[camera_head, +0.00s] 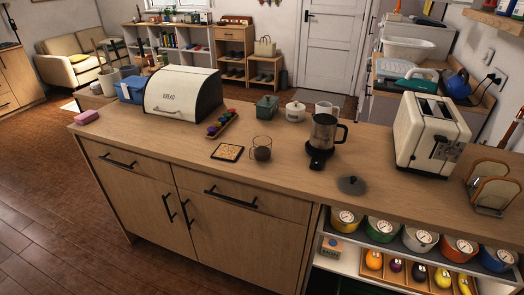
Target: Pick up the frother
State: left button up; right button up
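The frother (322,133) looks to be the silver jug with a dark handle, upright on a black base toward the right half of the wooden counter (290,190). Its handle points right. A dark round lid with a small knob (352,185) lies on the counter in front and to the right of it. Neither of my grippers shows in the head view.
A glass cup (262,148) and a square coaster (227,152) lie left of the jug. A white pot (295,111) and a mug (323,108) stand behind. A toaster (427,135) and toast rack (490,187) are right; a bread bin (180,92) is left.

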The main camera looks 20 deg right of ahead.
aim_at(324, 126)
jog(key=z, duration=1.9)
jog(key=i, duration=0.9)
jog(key=u, duration=2.25)
